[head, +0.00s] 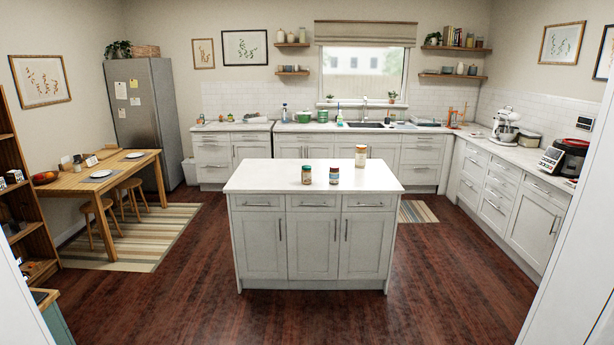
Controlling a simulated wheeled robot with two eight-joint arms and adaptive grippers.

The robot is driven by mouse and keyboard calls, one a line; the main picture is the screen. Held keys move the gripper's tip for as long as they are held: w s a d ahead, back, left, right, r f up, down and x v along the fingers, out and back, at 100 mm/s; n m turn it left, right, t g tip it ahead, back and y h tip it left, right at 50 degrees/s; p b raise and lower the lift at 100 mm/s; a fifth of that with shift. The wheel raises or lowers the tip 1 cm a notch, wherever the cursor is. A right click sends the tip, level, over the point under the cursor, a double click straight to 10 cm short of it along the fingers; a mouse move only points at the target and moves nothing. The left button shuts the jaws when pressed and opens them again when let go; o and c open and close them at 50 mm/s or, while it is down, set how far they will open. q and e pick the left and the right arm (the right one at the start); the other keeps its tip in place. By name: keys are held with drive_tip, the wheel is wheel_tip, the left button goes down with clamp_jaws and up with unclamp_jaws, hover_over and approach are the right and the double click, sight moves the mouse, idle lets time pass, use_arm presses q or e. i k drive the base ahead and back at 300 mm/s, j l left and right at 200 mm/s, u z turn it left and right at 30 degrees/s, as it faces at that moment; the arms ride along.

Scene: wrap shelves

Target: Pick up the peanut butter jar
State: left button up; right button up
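Three small jars stand upright on the white top of the kitchen island (265,178). One jar with a green lid and a brownish body (306,175) is near the middle. A dark jar with a pale lid and a red and blue label (334,176) stands just right of it. A taller tan jar with a brownish lid (360,156) stands farther back on the right. The labels are too small to read, so I cannot tell which one is the peanut butter jar. Neither of my grippers is in view.
Dark wooden floor (200,290) is clear around the island. A wooden table (115,172) with stools stands at left on a striped rug (150,245). Counters (525,160) line the back and right. A wooden shelf (25,190) and pale upright edges flank the near foreground.

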sight(306, 175)
drive_tip(key=i, duration=3.15)
drive_tip(key=i+z, duration=0.2)
drive_tip(key=i, duration=0.3)
drive_tip(key=i+j+z, duration=0.15)
drive_tip(key=i, duration=0.4)
drive_tip(key=i+j+z, duration=0.2)
drive_tip(key=i, duration=0.3)
drive_tip(key=j, duration=0.1)
